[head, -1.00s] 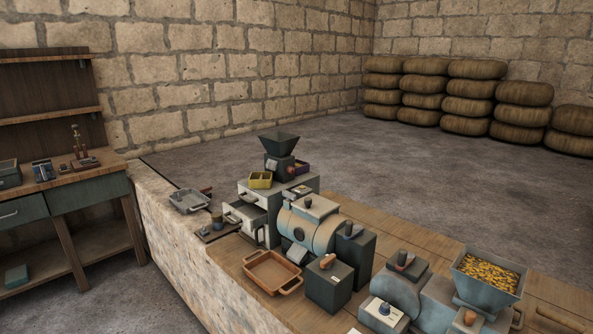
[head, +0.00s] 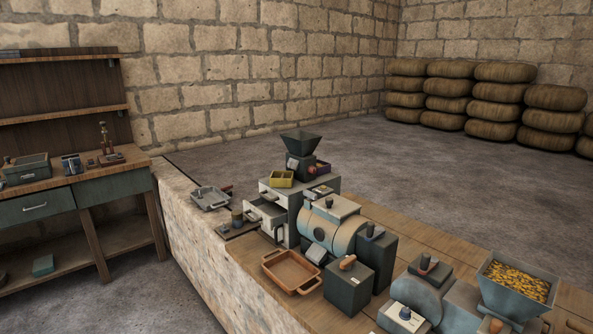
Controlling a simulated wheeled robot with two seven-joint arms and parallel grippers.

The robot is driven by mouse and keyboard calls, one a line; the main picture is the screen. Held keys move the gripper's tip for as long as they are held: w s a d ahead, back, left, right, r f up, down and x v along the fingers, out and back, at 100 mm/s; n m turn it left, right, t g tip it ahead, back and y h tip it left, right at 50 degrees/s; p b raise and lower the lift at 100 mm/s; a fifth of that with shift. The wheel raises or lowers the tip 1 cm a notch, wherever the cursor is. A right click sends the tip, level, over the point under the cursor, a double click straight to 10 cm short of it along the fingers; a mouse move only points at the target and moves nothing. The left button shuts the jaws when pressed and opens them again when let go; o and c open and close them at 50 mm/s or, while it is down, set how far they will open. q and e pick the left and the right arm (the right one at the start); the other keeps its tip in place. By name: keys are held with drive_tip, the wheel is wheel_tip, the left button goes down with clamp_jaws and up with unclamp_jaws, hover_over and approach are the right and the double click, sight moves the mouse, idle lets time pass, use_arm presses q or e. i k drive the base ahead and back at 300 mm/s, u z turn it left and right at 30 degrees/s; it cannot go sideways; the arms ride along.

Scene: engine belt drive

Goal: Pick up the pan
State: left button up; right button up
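Two pan-like vessels stand on the stone-fronted counter in the head view, and I cannot tell which one the task means. One is a shallow orange-brown pan (head: 291,271) with a handle at each end, near the counter's front edge. It looks empty. The other is a smaller grey pan (head: 210,199) with handles, farther back near the counter's far left end. Neither of my grippers is in view.
Right of the orange-brown pan stand a dark box (head: 348,287) with a wooden knob and a blue-grey drum machine (head: 331,229). Behind it is a cabinet with open drawers (head: 267,212). A hopper of yellow grains (head: 517,282) stands right. A wooden workbench (head: 75,180) is at left.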

sight(324, 168)
drive_tip(key=u, duration=1.9)
drive_tip(key=i, duration=2.35)
drive_tip(key=z, duration=2.2)
